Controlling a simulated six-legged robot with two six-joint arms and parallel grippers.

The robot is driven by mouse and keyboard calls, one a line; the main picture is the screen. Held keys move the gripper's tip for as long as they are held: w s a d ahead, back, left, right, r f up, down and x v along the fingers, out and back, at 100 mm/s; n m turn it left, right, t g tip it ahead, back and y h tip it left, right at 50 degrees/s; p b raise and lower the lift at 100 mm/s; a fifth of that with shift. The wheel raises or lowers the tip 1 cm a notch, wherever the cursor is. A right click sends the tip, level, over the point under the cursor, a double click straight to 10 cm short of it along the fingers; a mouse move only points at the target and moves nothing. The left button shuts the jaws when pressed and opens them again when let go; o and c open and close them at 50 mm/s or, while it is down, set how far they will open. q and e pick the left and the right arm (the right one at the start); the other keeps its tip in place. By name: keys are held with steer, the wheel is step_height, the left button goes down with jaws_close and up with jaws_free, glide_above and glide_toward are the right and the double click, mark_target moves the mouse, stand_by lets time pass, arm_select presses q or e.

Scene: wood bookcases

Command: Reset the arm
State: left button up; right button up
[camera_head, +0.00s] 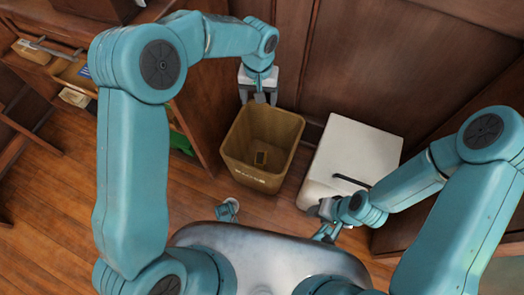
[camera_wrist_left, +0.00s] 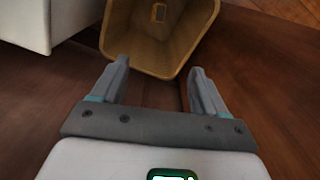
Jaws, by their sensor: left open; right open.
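My left gripper (camera_head: 258,97) hangs above the back edge of a tan bin, with its two fingers apart. In the left wrist view the same gripper (camera_wrist_left: 160,66) is open, with nothing between the fingers, and the bin lies beyond it. My right gripper (camera_head: 322,210) is low at the front edge of a white box-like unit, partly hidden by its own wrist. No object shows in it, and its fingertips are small in the picture.
The tan bin (camera_head: 240,158) stands on the wood floor with a small dark item (camera_head: 261,158) inside. The white unit (camera_head: 350,150) stands right of it. A wood bookcase (camera_head: 195,115) is on the left; wood panels rise behind. Open floor (camera_head: 60,200) shows at left.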

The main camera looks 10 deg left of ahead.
arm_select(q)
step_height(320, 180, up, 2)
steer(key=shift+r, duration=0.2)
stand_by(0.3)
steer(key=s+f+h, duration=0.3)
steer(key=s+f, duration=0.8)
steer(key=f, duration=0.3)
steer(key=s+f+n+h, duration=0.1)
steer(key=s+f, duration=0.4)
steer(key=s, duration=0.8)
step_height(320, 180, up, 28)
steer(key=a+p, duration=0.1)
steer(key=p, duration=2.7)
steer(key=shift+s+f, duration=0.25)
steer(key=shift+s, duration=0.15)
